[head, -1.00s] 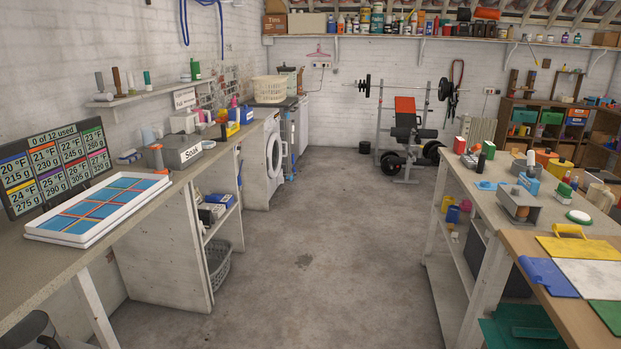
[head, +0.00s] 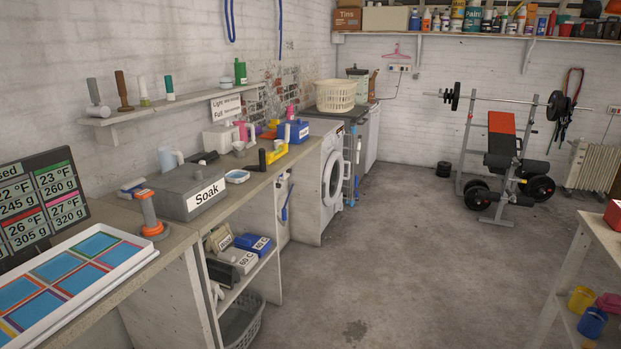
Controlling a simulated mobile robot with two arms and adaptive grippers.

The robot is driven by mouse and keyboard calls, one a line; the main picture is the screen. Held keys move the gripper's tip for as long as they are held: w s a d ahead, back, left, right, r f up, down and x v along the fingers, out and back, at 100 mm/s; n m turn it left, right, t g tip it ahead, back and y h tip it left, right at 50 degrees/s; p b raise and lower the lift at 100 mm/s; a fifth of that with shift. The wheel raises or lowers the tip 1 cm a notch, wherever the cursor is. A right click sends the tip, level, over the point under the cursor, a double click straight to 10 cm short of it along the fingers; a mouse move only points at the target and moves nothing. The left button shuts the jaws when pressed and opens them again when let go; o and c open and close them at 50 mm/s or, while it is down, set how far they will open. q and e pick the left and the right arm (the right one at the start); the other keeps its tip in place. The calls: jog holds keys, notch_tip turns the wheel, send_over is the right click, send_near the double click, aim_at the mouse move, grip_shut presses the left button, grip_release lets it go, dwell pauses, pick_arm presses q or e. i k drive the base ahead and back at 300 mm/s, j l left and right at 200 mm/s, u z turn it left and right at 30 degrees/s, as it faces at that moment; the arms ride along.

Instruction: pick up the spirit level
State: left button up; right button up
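I cannot make out a spirit level for certain in the head view. A small yellow piece (head: 277,152) lies on the left workbench beside a black cylinder (head: 262,160), but it is too small to tell what it is. Neither of my grippers is in view.
The left workbench (head: 172,240) carries a white tray (head: 133,249) with blue compartments, a display board (head: 42,205), a grey "Soak" box (head: 186,190) and an orange-and-grey spool-like piece (head: 149,213). Beyond stand a washing machine (head: 332,175) and weight bench (head: 503,160). The middle floor is clear.

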aim_at(282, 149)
jog(key=i+u, duration=0.2)
jog(key=i, duration=0.5)
jog(key=i+l+u, duration=0.15)
jog(key=i, duration=0.55)
jog(key=i+l+u, duration=0.2)
jog(key=i+l, duration=0.15)
jog(key=i, duration=0.2)
jog(key=i+l+u, duration=0.2)
jog(key=i+l, duration=0.25)
jog(key=i, duration=0.1)
